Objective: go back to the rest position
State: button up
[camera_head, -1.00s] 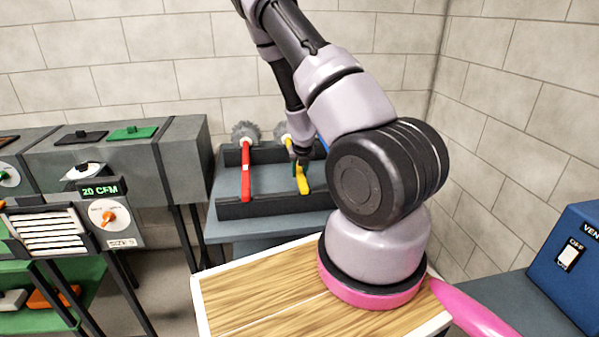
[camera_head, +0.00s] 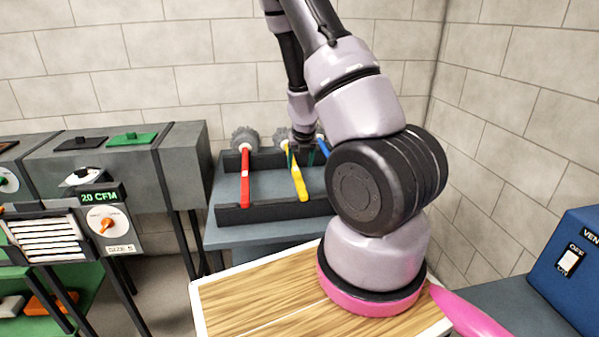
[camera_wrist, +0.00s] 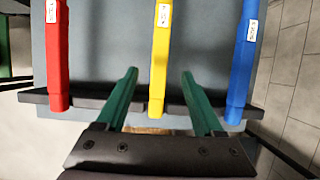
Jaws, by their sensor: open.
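My gripper (camera_wrist: 158,98) is open and empty, with its green fingers apart on either side of the yellow brush handle in the wrist view. In the head view my gripper (camera_head: 303,157) is above the brush rack, beside the yellow brush (camera_head: 299,183). The yellow handle (camera_wrist: 159,60) lies on the rack between the red handle (camera_wrist: 57,60) and the blue handle (camera_wrist: 241,65). The red brush (camera_head: 245,178) lies on the left of the rack with its grey bristle head at the back. The blue brush (camera_head: 322,147) is mostly hidden by my arm.
The dark rack (camera_head: 232,212) stands on a grey-blue table. A duct unit with a 20 CFM display (camera_head: 101,195) stands at left. A blue box with a switch (camera_head: 569,262) is at right. A brick wall is behind.

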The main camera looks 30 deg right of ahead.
jog(key=s+a+r+n+t+y, duration=0.1)
jog(key=a+r+n+y, duration=0.1)
jog(key=a+r+n, duration=0.45)
jog(key=s+a+r+n+t+y, duration=0.1)
jog(key=a+r+n+y, duration=0.2)
jog(key=r, duration=0.7)
jog(key=s+a+r+n+t+y, duration=0.1)
jog(key=s+a+r+n, duration=0.1)
jog(key=a+r+n, duration=0.35)
jog(key=s+r+n+h, duration=0.1)
jog(key=s+r+n, duration=0.6)
jog(key=s+n, duration=0.3)
jog(key=s+r+n+h, duration=0.1)
jog(key=s+r+n, duration=0.6)
jog(key=s+n, duration=0.3)
jog(key=shift+d+r+h, duration=0.25)
jog(key=shift+r+h, duration=0.05)
jog(key=shift+h, duration=0.1)
jog(key=shift+c, duration=0.3)
